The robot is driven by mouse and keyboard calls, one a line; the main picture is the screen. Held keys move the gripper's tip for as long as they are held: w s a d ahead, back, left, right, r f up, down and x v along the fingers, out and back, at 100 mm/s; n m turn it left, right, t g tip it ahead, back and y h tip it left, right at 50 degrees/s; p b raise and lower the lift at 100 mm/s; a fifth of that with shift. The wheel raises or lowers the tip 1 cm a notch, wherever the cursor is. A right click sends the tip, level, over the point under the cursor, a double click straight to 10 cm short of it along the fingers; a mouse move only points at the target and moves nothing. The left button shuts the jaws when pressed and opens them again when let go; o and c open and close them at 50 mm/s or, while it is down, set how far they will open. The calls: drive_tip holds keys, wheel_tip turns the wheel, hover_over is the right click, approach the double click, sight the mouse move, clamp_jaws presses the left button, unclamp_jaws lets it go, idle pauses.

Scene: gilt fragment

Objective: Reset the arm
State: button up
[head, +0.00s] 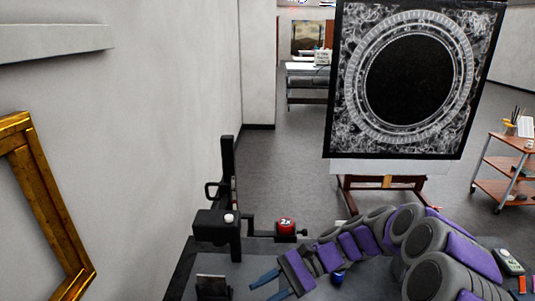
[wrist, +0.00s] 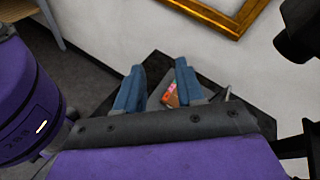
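My purple and grey arm (head: 350,243) bends across the lower right of the head view, low over a dark work surface (head: 255,250). My gripper (head: 268,286) points left, with two blue fingers. In the wrist view my gripper (wrist: 159,78) has its fingers spread with a gap between them, so it is open. A small card with a reddish-brown picture (wrist: 171,96) shows beyond the gap; I see no contact with the fingers.
A black fixture (head: 216,226) and a red weight marked 2x (head: 286,226) stand on the surface. A gilt frame (head: 48,210) is on the left wall. A dark patterned panel (head: 415,80) stands on an easel behind. A cart (head: 503,170) is at right.

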drive_tip(key=s+d+r+n+h, duration=0.25)
drive_tip(key=s+n+h, duration=0.45)
drive_tip(key=s, duration=0.9)
drive_tip(key=s+d+f+n+t+h, duration=0.1)
drive_tip(key=s+d+t+h, duration=0.3)
drive_tip(key=s+d, duration=0.6)
drive_tip(key=shift+d+f+n+h, duration=0.35)
drive_tip(key=shift+d+h, duration=0.55)
drive_tip(key=shift+h, duration=0.3)
